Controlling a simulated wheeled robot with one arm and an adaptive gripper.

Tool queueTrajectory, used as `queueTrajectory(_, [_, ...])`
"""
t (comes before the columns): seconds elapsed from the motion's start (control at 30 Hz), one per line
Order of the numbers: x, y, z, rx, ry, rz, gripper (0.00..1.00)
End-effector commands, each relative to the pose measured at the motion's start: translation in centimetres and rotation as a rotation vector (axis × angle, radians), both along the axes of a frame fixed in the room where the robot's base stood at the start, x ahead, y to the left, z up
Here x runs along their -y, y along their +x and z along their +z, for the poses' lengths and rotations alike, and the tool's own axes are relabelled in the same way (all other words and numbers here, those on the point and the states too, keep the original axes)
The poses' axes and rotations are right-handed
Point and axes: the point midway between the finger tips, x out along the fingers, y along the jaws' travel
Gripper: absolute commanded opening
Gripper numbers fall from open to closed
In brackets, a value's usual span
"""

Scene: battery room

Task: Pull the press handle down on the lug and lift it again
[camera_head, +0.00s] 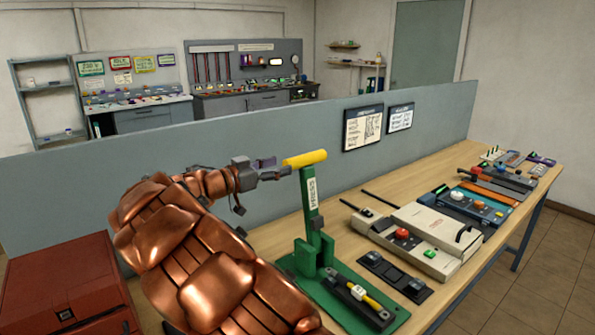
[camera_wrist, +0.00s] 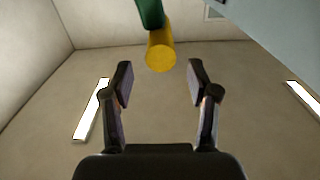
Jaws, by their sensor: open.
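The press is green, with an upright lever (camera_head: 312,204) marked PRESS and a yellow handle (camera_head: 305,158) across its top. Its green base (camera_head: 304,287) stands on the bench. A lug with a yellow part (camera_head: 362,298) lies on a dark bar at the front of the base. My gripper (camera_head: 275,167) is at the handle's left end, level with it. In the wrist view my gripper (camera_wrist: 160,84) is open, and the yellow handle (camera_wrist: 160,56) shows end-on just beyond and between the fingertips. I see no contact. The green lever (camera_wrist: 150,13) shows above it.
A grey partition (camera_head: 250,190) runs behind the bench (camera_head: 345,207). A red cabinet (camera_head: 65,285) stands at the lower left. A cream device (camera_head: 425,240), a dark switch panel (camera_head: 395,274) and several other devices fill the bench to the right. The space above the bench is clear.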

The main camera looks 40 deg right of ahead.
Motion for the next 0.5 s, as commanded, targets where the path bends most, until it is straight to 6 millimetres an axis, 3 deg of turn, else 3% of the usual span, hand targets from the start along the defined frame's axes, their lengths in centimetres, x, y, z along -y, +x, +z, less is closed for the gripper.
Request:
queueTrajectory(0.23, [0.9, -0.1, -0.5, -0.002, 0.002, -0.001, 0.60])
queueTrajectory(0.5, [4.7, -0.5, -0.4, -0.003, 0.003, -0.001, 0.60])
